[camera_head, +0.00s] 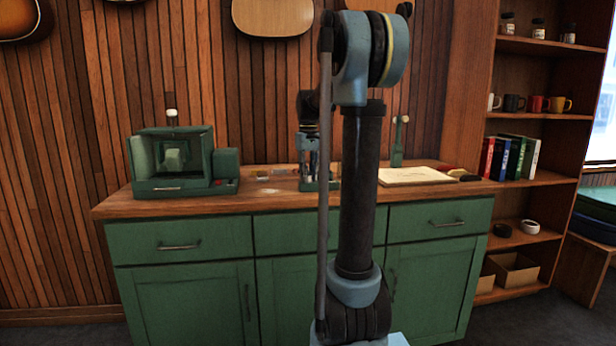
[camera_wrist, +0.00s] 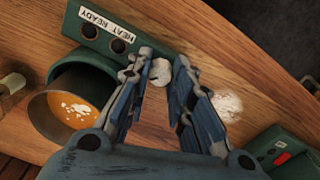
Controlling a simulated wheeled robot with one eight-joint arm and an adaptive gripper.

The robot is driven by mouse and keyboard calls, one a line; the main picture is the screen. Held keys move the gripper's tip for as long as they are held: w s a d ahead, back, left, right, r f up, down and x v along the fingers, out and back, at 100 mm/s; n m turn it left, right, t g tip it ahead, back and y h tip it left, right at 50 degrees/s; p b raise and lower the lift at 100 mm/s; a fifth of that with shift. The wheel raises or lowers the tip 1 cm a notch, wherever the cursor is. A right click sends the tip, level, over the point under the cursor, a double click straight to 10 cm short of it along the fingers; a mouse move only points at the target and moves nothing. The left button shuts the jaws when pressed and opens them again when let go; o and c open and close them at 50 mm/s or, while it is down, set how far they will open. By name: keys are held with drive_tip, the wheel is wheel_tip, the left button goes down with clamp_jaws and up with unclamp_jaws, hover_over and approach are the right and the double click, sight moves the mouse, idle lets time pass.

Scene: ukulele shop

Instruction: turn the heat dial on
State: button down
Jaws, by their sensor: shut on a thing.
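The heat dial (camera_wrist: 160,74) shows as a small pale round knob between my fingertips in the wrist view. It sits at the end of a green panel (camera_wrist: 137,47) with a "HEAT READY" label (camera_wrist: 97,19) and dark round spots. My gripper (camera_wrist: 161,64) is shut on the dial, one finger on each side. The dial's marking and turned angle cannot be made out. In the head view my gripper (camera_head: 309,160) is low over the green device (camera_head: 331,185) at the counter's middle; my arm hides part of it, and the dial cannot be made out there.
A metal cylinder (camera_wrist: 42,113) with an orange inside stands beside the panel. A green machine (camera_head: 170,188) stands on the counter's left; its red button (camera_wrist: 282,158) shows in the wrist view. A pale board (camera_head: 415,176) lies right. Counter (camera_head: 262,203) in front is mostly clear.

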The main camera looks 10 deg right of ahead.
drive_tip(key=m, duration=0.4)
drive_tip(key=shift+w+m, duration=0.15)
drive_tip(key=shift+m, duration=2.65)
drive_tip(key=c, duration=1.7)
unclamp_jaws()
drive_tip(key=shift+o, duration=0.2)
wheel_tip(320, 180, up, 12)
